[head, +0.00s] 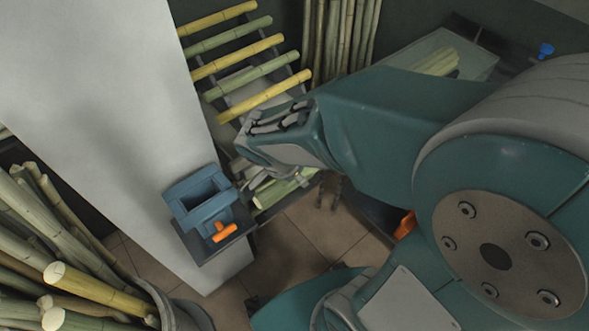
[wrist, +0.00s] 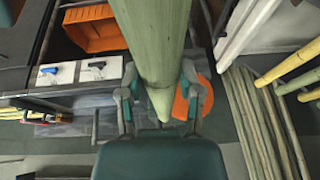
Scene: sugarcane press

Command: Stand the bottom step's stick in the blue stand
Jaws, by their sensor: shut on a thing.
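My gripper (wrist: 160,97) is shut on a thick pale green stick (wrist: 150,45) in the wrist view. The stick runs up out of the top of that view, and its lower end shows between the fingers. In the head view my arm hides most of the gripper. A green stick (head: 284,188) shows just below my wrist there; I cannot tell if it is the held one. The blue stand (head: 203,203), a box-like holder with a square opening, sits on a dark ledge against a pale wall, left of my wrist. Its opening looks empty.
A stepped rack holds several yellow and green sticks, the lowest visible yellow (head: 264,96). An orange handle (head: 224,232) juts from the ledge by the stand. A bin of canes (head: 80,285) fills the lower left. An orange crate (wrist: 95,28) shows in the wrist view.

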